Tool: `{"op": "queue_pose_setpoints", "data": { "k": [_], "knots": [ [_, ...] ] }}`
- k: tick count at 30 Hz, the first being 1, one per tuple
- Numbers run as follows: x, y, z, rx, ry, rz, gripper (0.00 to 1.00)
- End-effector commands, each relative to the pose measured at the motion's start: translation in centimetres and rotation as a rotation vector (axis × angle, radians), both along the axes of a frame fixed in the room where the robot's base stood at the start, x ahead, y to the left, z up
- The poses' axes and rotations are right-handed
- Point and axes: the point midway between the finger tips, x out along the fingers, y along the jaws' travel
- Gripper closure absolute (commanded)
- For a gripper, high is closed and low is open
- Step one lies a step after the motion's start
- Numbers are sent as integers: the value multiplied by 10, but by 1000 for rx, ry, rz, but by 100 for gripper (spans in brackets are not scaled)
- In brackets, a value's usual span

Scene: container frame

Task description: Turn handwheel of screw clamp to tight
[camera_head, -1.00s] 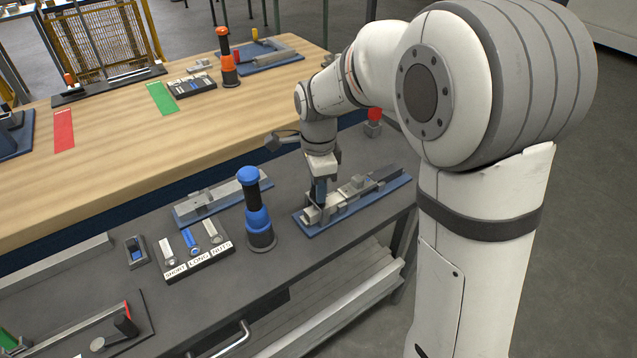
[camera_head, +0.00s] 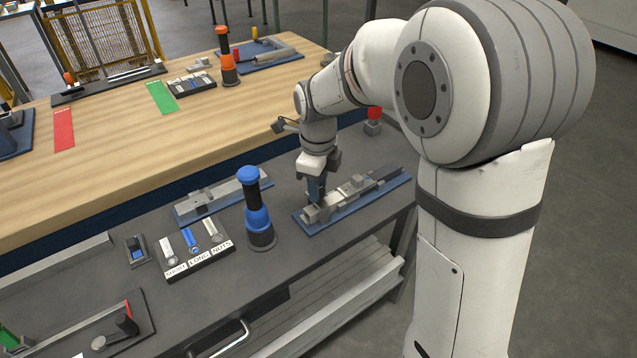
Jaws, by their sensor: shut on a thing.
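A grey metal clamp assembly (camera_head: 352,188) lies on a blue base plate (camera_head: 382,190) near the right end of the dark bench. My gripper (camera_head: 316,196) points down at the left end of this assembly, with its dark fingers touching it. The fingers are closed on a small part there, which I take for the handwheel of the screw clamp. The fingers and wrist hide that part, so its shape and turn angle do not show. Whether the clamp's jaws press on anything is too small to tell.
A blue-and-black upright tool (camera_head: 258,215) stands left of the plate. Behind it lies a second blue plate with a grey fixture (camera_head: 215,199). A labelled tray (camera_head: 200,262) sits further left. A red knob (camera_head: 374,114) stands behind the clamp.

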Motion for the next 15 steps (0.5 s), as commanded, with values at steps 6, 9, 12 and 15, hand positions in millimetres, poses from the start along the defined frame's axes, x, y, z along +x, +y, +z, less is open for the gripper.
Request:
{"op": "queue_pose_setpoints", "data": {
  "k": [6,9,12,15],
  "knots": [
    [2,0,2,1,-8,-11,90],
    [2,0,2,2,-8,-11,90],
    [2,0,2,2,-8,-11,90],
    [2,0,2,2,-8,-10,64]
  ]
}}
